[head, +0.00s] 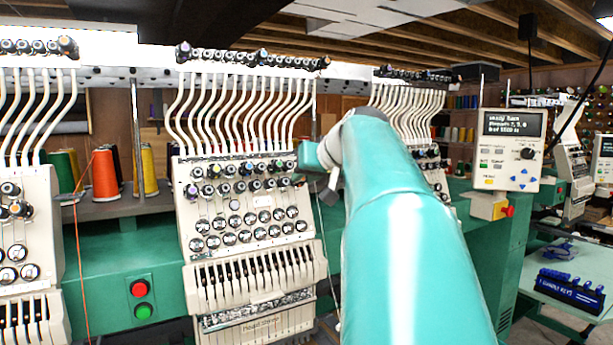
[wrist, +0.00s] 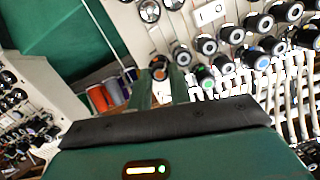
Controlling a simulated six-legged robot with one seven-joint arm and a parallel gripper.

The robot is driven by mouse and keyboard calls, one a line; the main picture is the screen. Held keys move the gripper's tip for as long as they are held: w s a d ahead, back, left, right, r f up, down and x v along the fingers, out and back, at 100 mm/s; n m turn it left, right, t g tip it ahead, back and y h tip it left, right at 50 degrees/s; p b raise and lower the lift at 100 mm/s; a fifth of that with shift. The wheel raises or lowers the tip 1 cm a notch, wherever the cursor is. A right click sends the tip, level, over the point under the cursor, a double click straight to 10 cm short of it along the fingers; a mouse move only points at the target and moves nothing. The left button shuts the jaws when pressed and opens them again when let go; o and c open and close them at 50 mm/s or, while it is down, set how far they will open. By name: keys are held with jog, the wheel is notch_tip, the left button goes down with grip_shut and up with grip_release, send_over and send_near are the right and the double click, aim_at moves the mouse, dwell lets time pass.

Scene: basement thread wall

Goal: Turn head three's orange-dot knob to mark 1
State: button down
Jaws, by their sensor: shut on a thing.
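The middle embroidery head (head: 218,171) faces me, with rows of dark knobs and round dials on its pale panel. My gripper (head: 304,157) is at the upper right edge of that panel. In the wrist view my gripper (wrist: 157,75) has its two narrow green fingers closed around a dark knob (wrist: 158,66) with an orange-brown tint on its face. The knob sits at the end of a knob row. Its mark positions are too small to read. In the head view the gripper and arm hide this knob.
Neighbouring knobs, one with a green dot (wrist: 201,84), sit close beside the fingers. White thread tubes (head: 240,108) rise above the panel. A control box with a screen (head: 511,149) stands to the right.

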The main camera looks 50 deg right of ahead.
dwell(0.3)
jog(key=c, duration=1.3)
grip_release()
jog(key=shift+s, duration=0.1)
jog(key=v, duration=1.3)
jog(key=shift+s+r, duration=0.2)
jog(key=shift+s, duration=0.05)
jog(key=shift+a, duration=0.1)
